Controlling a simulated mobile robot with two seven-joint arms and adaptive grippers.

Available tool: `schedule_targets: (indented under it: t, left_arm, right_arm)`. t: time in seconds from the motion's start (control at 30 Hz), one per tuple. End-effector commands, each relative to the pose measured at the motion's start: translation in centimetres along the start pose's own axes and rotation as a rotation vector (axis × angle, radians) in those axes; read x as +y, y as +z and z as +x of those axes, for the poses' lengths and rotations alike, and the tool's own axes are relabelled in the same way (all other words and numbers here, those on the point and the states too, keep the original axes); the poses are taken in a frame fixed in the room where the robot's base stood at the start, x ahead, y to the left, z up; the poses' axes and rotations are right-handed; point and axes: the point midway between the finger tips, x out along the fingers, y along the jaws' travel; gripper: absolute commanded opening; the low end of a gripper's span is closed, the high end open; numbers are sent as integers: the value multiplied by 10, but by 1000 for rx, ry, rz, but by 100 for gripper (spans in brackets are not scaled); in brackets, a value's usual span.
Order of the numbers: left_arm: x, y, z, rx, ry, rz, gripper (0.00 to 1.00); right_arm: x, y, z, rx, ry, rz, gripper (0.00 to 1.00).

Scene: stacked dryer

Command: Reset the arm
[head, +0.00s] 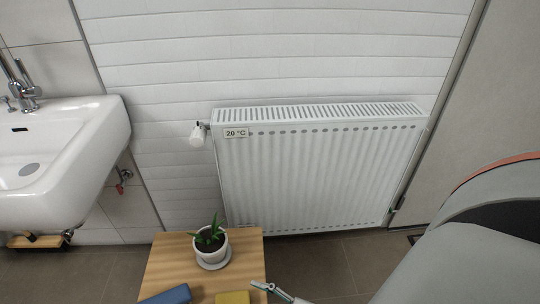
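Part of a gripper (270,289), which looks like my right one, shows at the bottom edge, over the front right part of the wooden table. My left gripper and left arm are not in view.
A small wooden table (165,262) bears a potted plant (210,243), a blue item (168,295) and a yellow item (232,298). A white radiator (315,180) is on the wall behind. A sink (60,160) is at left. A large grey rounded shape (470,245) fills the lower right.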

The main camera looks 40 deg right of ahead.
Motion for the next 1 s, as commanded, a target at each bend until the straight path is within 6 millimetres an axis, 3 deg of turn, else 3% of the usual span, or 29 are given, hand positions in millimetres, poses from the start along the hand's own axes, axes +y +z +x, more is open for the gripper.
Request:
schedule_targets:
  t: [0.03, 0.1, 0.2, 0.47, 0.57, 0.7, 0.87, 1.0]
  left_arm:
    - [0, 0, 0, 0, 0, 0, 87]
    - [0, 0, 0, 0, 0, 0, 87]
    - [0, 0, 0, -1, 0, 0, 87]
    - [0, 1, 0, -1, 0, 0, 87]
    - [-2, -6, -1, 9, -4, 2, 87]
    - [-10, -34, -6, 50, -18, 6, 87]
    - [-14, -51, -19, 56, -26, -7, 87]
    - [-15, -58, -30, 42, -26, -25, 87]
  right_arm:
    - [-2, 18, -13, -59, -6, 59, 51]
    - [-4, 34, -24, -115, -12, 118, 51]
    - [-6, 47, -34, -158, -17, 163, 51]
    - [-6, 49, -35, -167, -19, 173, 51]
    - [-4, 45, -35, -160, -17, 170, 51]
    - [6, 24, -37, -131, -3, 167, 51]
    - [18, -3, -45, -108, 13, 174, 51]
    - [20, -11, -55, -123, 13, 193, 51]
